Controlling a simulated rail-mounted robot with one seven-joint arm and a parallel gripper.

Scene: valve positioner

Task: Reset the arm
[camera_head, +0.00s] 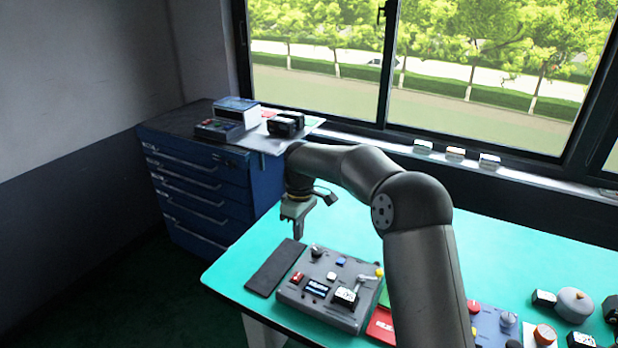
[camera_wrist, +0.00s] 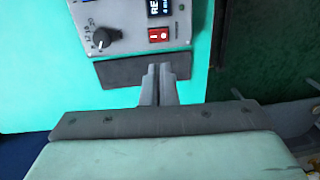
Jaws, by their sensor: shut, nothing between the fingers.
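My gripper (camera_head: 298,230) hangs above the green table at the end of my arm, near the dark flat pad. In the wrist view its two fingers (camera_wrist: 158,72) are shut together with nothing between them. They show over the dark pad (camera_wrist: 118,72), which also lies left of the grey control panel in the head view (camera_head: 275,267). The grey control panel (camera_head: 318,318) bears a black knob (camera_head: 316,251), a red switch (camera_head: 297,277), a small display (camera_head: 317,288) and a yellow-tipped lever (camera_head: 379,272). The wrist view shows the knob (camera_wrist: 101,38) and red switch (camera_wrist: 158,35) closer.
A blue drawer cabinet (camera_head: 205,190) stands at the back left with boxes on top. A second panel (camera_head: 490,330), a grey round part (camera_head: 574,304) and other small parts lie at the right of the table (camera_head: 490,250). Small boxes (camera_head: 455,154) stand on the window sill.

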